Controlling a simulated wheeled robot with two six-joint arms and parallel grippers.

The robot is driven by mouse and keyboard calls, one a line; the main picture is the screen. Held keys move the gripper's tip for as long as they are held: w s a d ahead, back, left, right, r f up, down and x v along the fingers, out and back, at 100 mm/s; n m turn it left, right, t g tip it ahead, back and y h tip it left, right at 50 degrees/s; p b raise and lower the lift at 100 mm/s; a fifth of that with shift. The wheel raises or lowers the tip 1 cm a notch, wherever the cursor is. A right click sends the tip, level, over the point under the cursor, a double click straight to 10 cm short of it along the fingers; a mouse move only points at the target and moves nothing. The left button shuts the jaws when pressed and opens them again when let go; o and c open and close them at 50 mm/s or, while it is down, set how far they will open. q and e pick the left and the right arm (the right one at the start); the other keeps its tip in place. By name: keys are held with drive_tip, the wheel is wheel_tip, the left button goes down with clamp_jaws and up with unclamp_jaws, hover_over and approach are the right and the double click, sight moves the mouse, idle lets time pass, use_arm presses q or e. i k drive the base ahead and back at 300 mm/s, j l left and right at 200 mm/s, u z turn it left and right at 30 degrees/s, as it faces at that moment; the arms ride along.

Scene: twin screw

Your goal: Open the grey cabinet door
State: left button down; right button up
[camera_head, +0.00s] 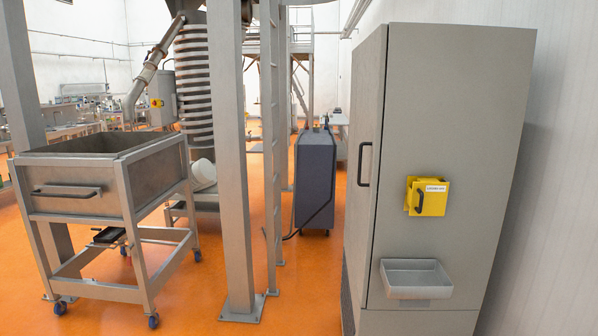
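The grey cabinet (460,120) stands upright at the right, close to the white wall. A black handle (364,164) is on its narrower left face, near the vertical edge. That face looks flush and shut. The wider face carries a yellow box (433,203) with a white label and a dark handle. A shallow grey tray (416,279) juts out below it. The cabinet's lower end is cut off by the picture's bottom edge. Neither of my grippers is in view.
A wheeled metal cart with a deep bin (105,175) stands at the left. A grey steel post (234,160) and a ladder (270,140) rise in the middle. A dark blue-grey wheeled unit (315,180) stands behind. Orange floor (305,285) is clear before the cabinet's left side.

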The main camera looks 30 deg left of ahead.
sight(372, 51)
drive_tip(key=u, duration=0.75)
